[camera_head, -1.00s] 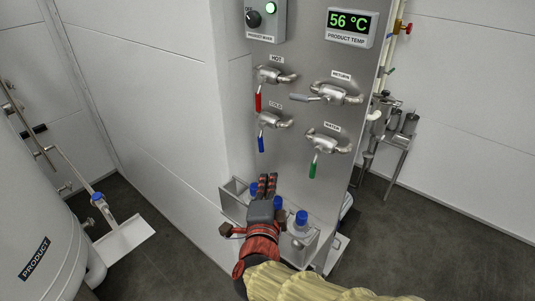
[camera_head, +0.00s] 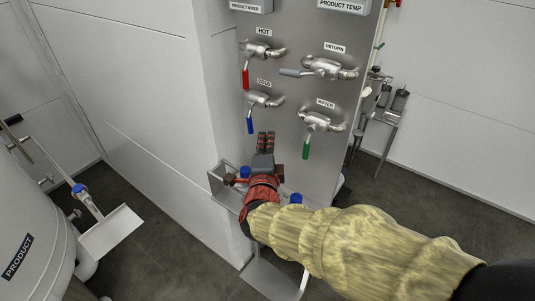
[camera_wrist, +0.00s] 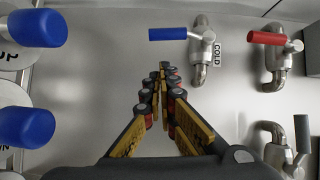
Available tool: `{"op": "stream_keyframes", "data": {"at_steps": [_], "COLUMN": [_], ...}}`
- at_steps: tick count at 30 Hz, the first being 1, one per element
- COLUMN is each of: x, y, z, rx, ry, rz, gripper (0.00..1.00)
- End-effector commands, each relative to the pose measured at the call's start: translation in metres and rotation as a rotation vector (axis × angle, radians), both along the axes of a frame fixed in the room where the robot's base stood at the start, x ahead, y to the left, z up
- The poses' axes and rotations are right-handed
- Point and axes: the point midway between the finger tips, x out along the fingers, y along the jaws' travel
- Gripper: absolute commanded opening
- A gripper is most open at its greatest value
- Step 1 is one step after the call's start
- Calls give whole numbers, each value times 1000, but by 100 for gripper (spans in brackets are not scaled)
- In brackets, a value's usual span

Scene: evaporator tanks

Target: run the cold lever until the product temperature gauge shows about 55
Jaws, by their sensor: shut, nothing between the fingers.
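The cold lever (camera_head: 250,125) is a blue handle hanging down from its steel valve (camera_head: 262,100) under the COLD label. It also shows in the wrist view (camera_wrist: 168,34), beside the COLD label. My gripper (camera_head: 266,134) is shut and empty, just below and to the right of the blue handle, apart from it. In the wrist view my fingers (camera_wrist: 163,72) come together below the blue handle. The product temperature gauge (camera_head: 344,5) is cut off at the top edge, so its number is hidden now.
The red HOT lever (camera_head: 245,79) hangs above the cold one. The grey RETURN lever (camera_head: 290,72) points left and the green WATER lever (camera_head: 306,150) hangs down.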

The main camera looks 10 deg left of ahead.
Motion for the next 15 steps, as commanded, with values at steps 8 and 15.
{"op": "stream_keyframes", "data": {"at_steps": [8,15], "x": [14,15], "y": [25,27], "z": [-4,-3], "rx": [0,0], "ry": [0,0], "rz": [3,3], "gripper": [0,0]}}
